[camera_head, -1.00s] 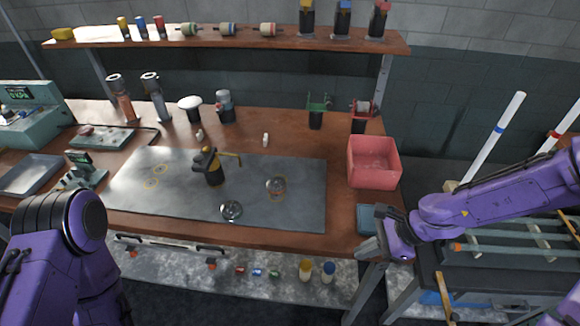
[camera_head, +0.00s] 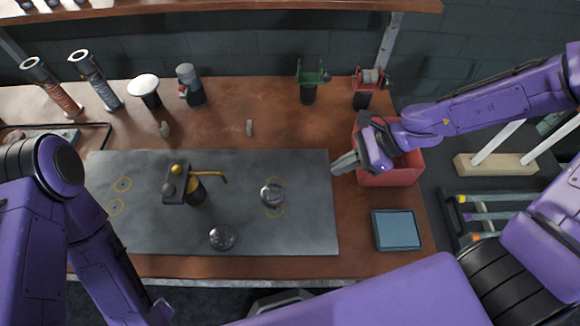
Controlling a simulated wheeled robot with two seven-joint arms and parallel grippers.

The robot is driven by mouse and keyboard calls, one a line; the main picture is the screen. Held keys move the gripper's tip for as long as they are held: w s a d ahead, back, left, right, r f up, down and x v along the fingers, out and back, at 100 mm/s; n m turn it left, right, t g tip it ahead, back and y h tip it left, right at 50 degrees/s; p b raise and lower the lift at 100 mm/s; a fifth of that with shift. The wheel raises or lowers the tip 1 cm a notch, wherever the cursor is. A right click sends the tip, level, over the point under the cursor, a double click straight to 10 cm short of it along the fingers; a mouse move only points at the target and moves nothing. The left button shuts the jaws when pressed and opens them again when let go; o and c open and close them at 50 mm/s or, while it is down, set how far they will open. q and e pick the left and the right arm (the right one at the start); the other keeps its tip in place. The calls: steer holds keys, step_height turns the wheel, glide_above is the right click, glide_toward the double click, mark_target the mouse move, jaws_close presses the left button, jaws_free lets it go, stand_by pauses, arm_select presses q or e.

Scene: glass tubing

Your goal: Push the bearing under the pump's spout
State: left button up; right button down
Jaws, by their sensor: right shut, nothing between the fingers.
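The pump (camera_head: 183,188) stands on the grey mat (camera_head: 130,225), a dark body with a brass knob and a thin brass spout (camera_head: 210,178) pointing right. Two round shiny metal pieces lie on the mat. One (camera_head: 271,194) is right of the spout, apart from it, by yellow ring marks; the other (camera_head: 222,237) is nearer the front edge. I cannot tell which is the bearing. My right gripper (camera_head: 343,163) is shut and empty, above the mat's right edge, right of both pieces and touching neither. My left arm shows at the left; its gripper is not seen.
A blue-grey pad (camera_head: 397,230) lies at the front right. Two tubes, a white-capped pot (camera_head: 145,88) and small stands line the back. The mat between gripper and right metal piece is clear.

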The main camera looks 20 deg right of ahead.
mark_target(283, 191)
steer(key=a+f, duration=0.1)
steer(key=s+a+f+b, duration=0.1)
steer(key=a+f, duration=0.1)
steer(key=shift+a+f, duration=0.1)
steer(key=shift+a, duration=0.15)
steer(key=x, duration=0.2)
steer(key=w+x, duration=0.1)
steer(key=x, duration=0.2)
steer(key=shift+w+a+f+b, duration=0.1)
steer(key=shift+a+f+b, duration=0.1)
steer(key=shift+b, duration=0.15)
steer(key=shift+w+a+r, duration=0.1)
steer(key=shift+a+r, duration=0.05)
steer(key=shift+a, duration=0.45)
steer(key=shift+a+r, duration=0.1)
steer(key=shift+a, duration=0.45)
steer(key=shift+a+r, duration=0.1)
steer(key=shift+a, duration=0.4)
arm_select(q)
steer(key=shift+s+f, duration=0.55)
steer(key=shift+f, duration=0.1)
arm_select(e)
steer(key=shift+w, duration=0.15)
